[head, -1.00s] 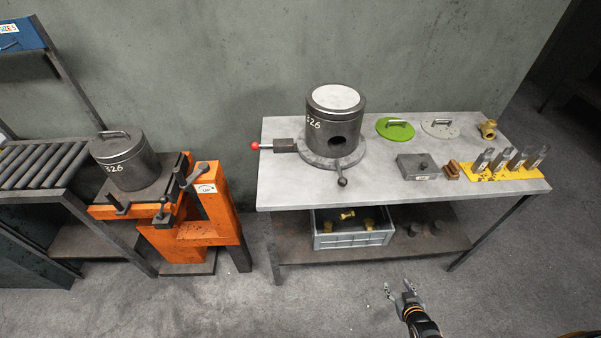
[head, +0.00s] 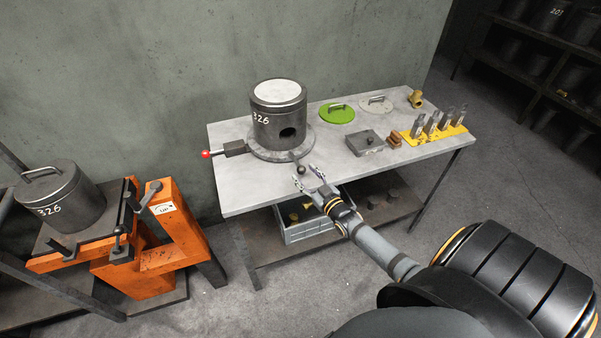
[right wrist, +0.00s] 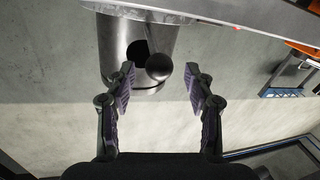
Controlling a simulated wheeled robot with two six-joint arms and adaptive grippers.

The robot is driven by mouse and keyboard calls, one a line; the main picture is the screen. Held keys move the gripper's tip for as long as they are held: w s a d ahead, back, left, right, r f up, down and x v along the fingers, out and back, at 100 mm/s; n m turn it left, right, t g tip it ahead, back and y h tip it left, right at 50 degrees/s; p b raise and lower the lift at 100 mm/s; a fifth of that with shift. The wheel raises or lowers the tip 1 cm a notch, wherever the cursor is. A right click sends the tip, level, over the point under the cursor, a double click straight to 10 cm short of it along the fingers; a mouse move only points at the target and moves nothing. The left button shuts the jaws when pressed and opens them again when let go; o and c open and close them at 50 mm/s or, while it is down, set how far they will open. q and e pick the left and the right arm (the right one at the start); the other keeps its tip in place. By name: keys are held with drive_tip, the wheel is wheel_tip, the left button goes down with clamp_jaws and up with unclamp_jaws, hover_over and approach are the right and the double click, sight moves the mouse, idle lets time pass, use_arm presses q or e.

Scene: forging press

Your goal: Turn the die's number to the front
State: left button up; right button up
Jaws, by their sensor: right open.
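The die (head: 278,118) is a dark steel cylinder with a light top, a round side hole and a white 326 on its left side. It stands upright on a round turntable base (head: 258,152) on the table. A short handle with a black ball knob (head: 301,170) sticks out toward the front. My right gripper (head: 306,176) is open at this knob. In the right wrist view the knob (right wrist: 158,67) shows between the open fingertips (right wrist: 160,80), with the die and its hole behind; I cannot tell whether they touch. My left gripper is out of view.
A red-knobbed lever (head: 206,154) sits left of the base. Green (head: 336,113) and grey lids (head: 375,104), a grey block (head: 365,144) and a yellow stamp rack (head: 434,135) lie to the right. A crate (head: 288,232) is below. Another 326 pot (head: 60,200) stands on an orange stand.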

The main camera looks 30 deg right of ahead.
drive_tip(key=shift+w+d, duration=0.1)
drive_tip(key=shift+w, duration=1.4)
clamp_jaws()
